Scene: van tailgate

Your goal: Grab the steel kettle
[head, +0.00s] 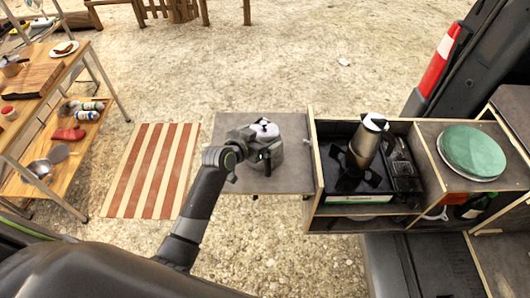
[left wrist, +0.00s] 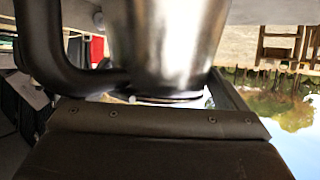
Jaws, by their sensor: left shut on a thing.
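The steel kettle (head: 274,157) is at the grey side shelf left of the stove box, with its pale lid and dark knob facing up. My left gripper (head: 258,153) is at its near left side and shut on it; the gripper and wrist hide part of its body. In the left wrist view the kettle's shiny body (left wrist: 168,45) fills the middle, close to the gripper, with a thick black handle at left. I cannot tell whether the kettle's base touches the shelf. My right gripper is not in view.
The grey shelf (head: 232,178) is otherwise clear. To its right, a wooden box holds a black stove with a tall steel pot (head: 367,142) on it. A green plate (head: 470,150) lies farther right. A striped mat (head: 150,170) and wooden rack (head: 75,75) are at left.

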